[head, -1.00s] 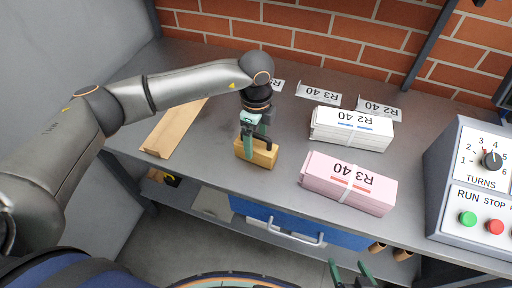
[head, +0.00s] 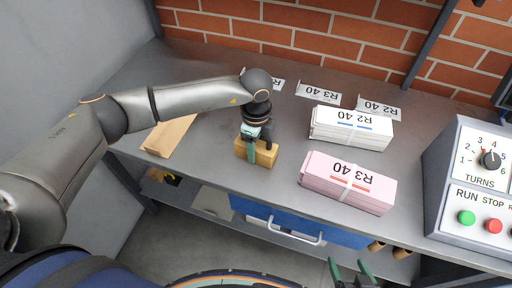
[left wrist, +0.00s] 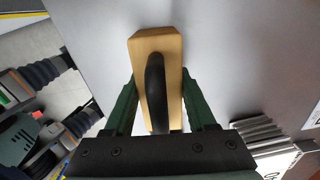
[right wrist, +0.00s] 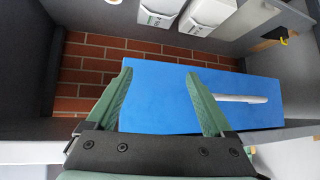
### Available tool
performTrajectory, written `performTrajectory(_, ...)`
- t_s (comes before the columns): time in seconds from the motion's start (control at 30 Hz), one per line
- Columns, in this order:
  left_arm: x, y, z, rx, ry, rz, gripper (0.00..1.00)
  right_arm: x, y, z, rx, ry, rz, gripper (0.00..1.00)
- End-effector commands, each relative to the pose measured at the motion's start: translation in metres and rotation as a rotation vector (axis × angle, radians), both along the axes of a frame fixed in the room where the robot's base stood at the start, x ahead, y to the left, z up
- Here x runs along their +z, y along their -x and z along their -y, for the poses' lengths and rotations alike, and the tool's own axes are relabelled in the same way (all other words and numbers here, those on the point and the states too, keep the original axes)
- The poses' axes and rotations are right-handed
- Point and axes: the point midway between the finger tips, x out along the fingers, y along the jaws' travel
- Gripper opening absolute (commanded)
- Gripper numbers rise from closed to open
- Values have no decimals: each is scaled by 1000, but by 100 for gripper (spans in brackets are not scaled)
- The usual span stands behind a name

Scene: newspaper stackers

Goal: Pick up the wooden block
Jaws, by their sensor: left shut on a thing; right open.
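The wooden block (head: 267,158), light yellow-brown with a black handle on top, is on the grey bench left of the paper stacks. My left gripper (head: 259,150) reaches down over it and is shut on it. In the left wrist view the block (left wrist: 171,48) sits between the green fingers, with the black handle (left wrist: 156,90) in the middle.
A pink stack (head: 345,184) and a white stack (head: 350,129) stand to the right of the block. A brown wrapped packet (head: 168,136) lies to the left. A control box (head: 470,190) stands at far right. A blue drawer (right wrist: 165,100) faces my right gripper.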

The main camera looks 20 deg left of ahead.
Motion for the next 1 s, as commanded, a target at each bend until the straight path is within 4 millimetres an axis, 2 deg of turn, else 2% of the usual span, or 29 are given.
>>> performTrajectory(0.03, 0, 0, 0, 0, 0, 0, 34, 0, 0, 0, 0, 0, 0, 86)
performTrajectory(0.33, 0, 0, 0, 1, 0, 0, 0, 0, 0, 0, 0, 0, -1, 86)
performTrajectory(1.0, 2, -1, 0, 0, 0, 2, 0, 0, 0, 0, 0, 0, -1, 86)
